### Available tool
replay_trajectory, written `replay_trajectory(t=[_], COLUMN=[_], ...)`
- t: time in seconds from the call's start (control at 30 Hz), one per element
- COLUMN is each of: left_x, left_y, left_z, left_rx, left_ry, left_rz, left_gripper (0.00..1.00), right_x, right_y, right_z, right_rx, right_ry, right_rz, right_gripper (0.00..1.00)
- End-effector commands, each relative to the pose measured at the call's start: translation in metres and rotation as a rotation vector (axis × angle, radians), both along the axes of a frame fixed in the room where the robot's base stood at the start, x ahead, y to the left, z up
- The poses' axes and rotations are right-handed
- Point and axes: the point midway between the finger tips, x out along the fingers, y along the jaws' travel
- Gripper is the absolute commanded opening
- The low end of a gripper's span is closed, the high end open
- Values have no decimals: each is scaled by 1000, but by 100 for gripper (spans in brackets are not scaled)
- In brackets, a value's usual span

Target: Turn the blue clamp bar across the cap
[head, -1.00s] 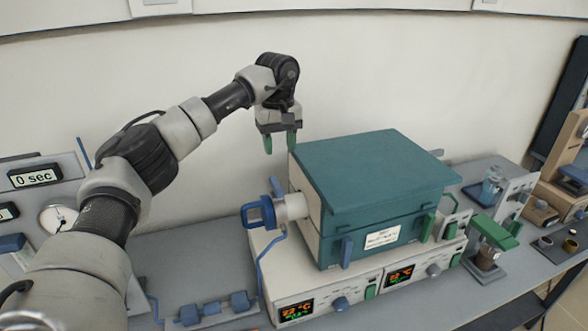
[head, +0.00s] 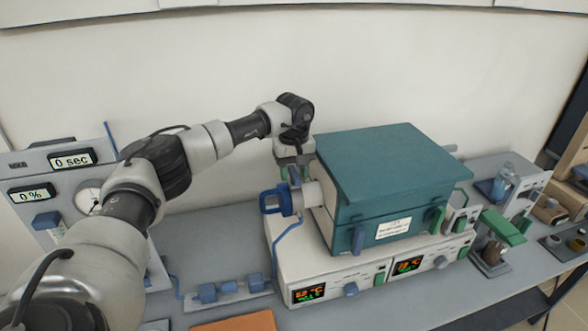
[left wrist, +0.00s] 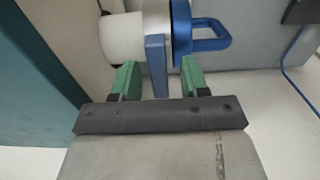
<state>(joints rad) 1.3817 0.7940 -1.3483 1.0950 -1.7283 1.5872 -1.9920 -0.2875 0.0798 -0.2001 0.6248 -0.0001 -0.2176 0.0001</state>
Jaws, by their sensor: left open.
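The blue clamp bar (left wrist: 157,66) stands out from the white cap (left wrist: 122,38) in the left wrist view. In the head view the blue clamp bar (head: 295,177) points up beside the white cap (head: 313,194), partly hidden by my gripper. My left gripper (head: 294,172) is open above the cap. In the left wrist view its green fingers (left wrist: 159,78) are on either side of the bar's end, with gaps visible. My right gripper is out of view.
The teal-lidded furnace (head: 385,175) stands right beside the gripper, on a pale control base (head: 345,276). A blue hose runs down from the cap. Blue fittings (head: 230,288) lie front left, near an orange mat (head: 237,322). A gauge panel (head: 50,180) stands at left.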

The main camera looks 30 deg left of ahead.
Motion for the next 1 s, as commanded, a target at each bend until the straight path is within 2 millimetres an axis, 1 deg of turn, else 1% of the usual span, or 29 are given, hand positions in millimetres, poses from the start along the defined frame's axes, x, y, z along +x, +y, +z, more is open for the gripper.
replay_trajectory(t=[0.07,0.1,0.17,0.2,0.27,0.3,0.37,0.4,0.73,0.87,1.0], left_x=[0,0,0,0,0,0,0,0,0,0,1], left_y=[0,0,0,0,0,0,0,0,0,0,-1], left_z=[0,0,0,0,0,0,0,0,0,0,0], left_rx=[0,0,0,0,0,0,0,0,-1,-1,-2], left_ry=[0,0,0,0,0,0,0,0,1,0,-1], left_rz=[0,0,0,0,0,0,0,0,46,112,217], left_gripper=[45,42,32,26,17,11,2,0,0,0,0], right_x=[-10,-14,-18,-20,-20,-20,-19,-18,-12,-12,-12], right_y=[0,0,-1,-1,-1,-1,-1,-1,-1,-1,-1], right_z=[-1,-1,-1,-1,-1,-1,-1,-1,-2,-3,-4], right_rx=[-1,-1,-2,-2,-3,-3,-2,-2,-2,-2,-2], right_ry=[14,20,28,30,31,31,30,29,19,18,18], right_rz=[0,0,0,0,0,0,0,0,0,0,0], right_gripper=[0,0,0,0,0,0,0,0,0,0,0])
